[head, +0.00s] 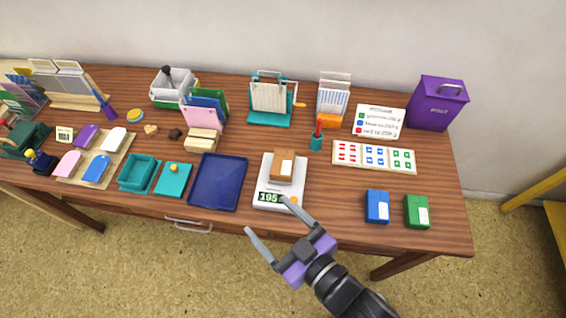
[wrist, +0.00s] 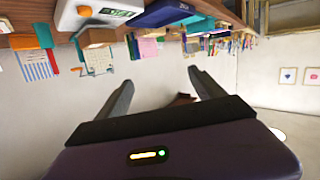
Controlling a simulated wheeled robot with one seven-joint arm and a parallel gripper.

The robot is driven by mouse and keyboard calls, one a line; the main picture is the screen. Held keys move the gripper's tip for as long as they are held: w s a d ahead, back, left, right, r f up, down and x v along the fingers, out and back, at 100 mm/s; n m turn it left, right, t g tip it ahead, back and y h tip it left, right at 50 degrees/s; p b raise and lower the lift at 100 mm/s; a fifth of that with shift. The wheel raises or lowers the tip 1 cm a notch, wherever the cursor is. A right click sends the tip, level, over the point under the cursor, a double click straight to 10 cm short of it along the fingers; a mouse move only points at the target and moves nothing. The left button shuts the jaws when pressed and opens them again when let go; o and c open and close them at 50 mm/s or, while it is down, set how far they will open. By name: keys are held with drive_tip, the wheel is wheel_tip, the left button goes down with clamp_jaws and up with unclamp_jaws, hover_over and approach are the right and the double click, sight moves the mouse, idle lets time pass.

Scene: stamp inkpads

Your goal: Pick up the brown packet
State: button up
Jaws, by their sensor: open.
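The brown packet (head: 283,165) sits on the white scale (head: 262,188) near the middle of the wooden table. It has a white label on its front, and the scale's green display reads about 195. My gripper (head: 268,217) is open and empty, with its fingers apart, in front of the table's front edge and below the scale in the head view. In the wrist view the fingers (wrist: 163,88) are spread with nothing between them.
A dark blue tray (head: 218,182) lies left of the scale. Blue (head: 377,207) and green (head: 417,211) boxes stand to the right. Bare tabletop lies right of the scale.

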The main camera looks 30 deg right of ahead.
sight(282, 165)
drive_tip(key=w+a+f+m+g+h, duration=0.1)
drive_tip(key=w+a+f+h, duration=0.15)
drive_tip(key=w, duration=0.65)
drive_tip(key=w+d+m+h, duration=0.1)
drive_tip(key=m+h, duration=0.1)
drive_tip(key=w+d+f+m+g+h, duration=0.1)
drive_tip(key=d+m+h, duration=0.1)
drive_tip(key=w+d+m+h, duration=0.2)
drive_tip(key=h, duration=0.1)
drive_tip(key=shift+d+f+g, duration=0.2)
drive_tip(key=shift+f+g, duration=0.1)
drive_tip(key=shift+g, duration=0.1)
drive_tip(key=d+m, duration=0.1)
drive_tip(key=s+d+m+g+h, duration=0.1)
drive_tip(key=s+d+f+m+h, duration=0.1)
drive_tip(key=d, duration=0.1)
drive_tip(key=shift+s+m, duration=0.15)
drive_tip(key=shift+m, duration=0.15)
drive_tip(key=shift+p+x, duration=0.45)
drive_tip(key=shift+x, duration=0.95)
drive_tip(key=shift+f+p+x, duration=0.2)
drive_tip(key=shift+p+x, duration=0.15)
drive_tip(key=shift+x, duration=0.85)
drive_tip(key=shift+f+p+x, duration=0.2)
drive_tip(key=shift+p+x, duration=0.1)
drive_tip(key=shift+x, duration=0.9)
drive_tip(key=shift+a, duration=0.15)
drive_tip(key=shift+c, duration=0.2)
